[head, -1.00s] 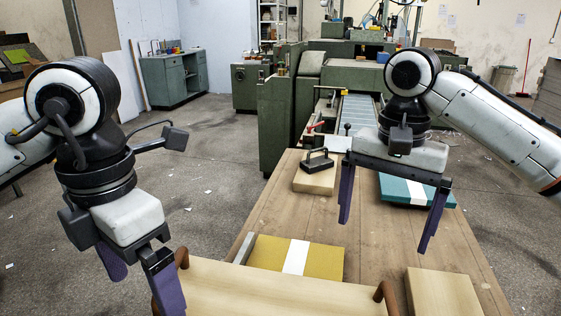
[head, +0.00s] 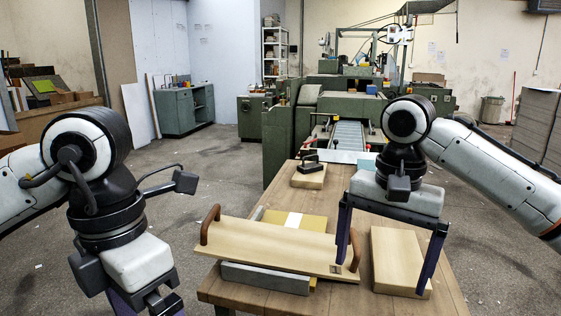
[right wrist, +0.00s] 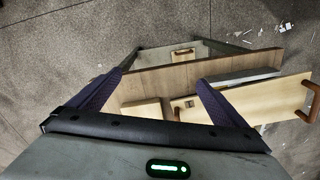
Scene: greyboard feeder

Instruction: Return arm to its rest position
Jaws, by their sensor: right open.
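My right gripper (head: 388,255) is open and empty. In the head view its two purple fingers appear in front of the right end of a handled board (head: 265,246) and a pale wooden block (head: 398,255). In the right wrist view the gripper (right wrist: 158,78) also shows spread fingers with nothing between them, above the table. My left gripper (head: 148,303) hangs at the lower left, beside the table; its fingertips are cut off by the frame.
The wooden table (head: 452,300) bears a yellow banded stack (head: 318,222) partly under the board, a grey slab (head: 262,278) and a small block with a black handle (head: 310,180). A green machine (head: 290,135) stands behind.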

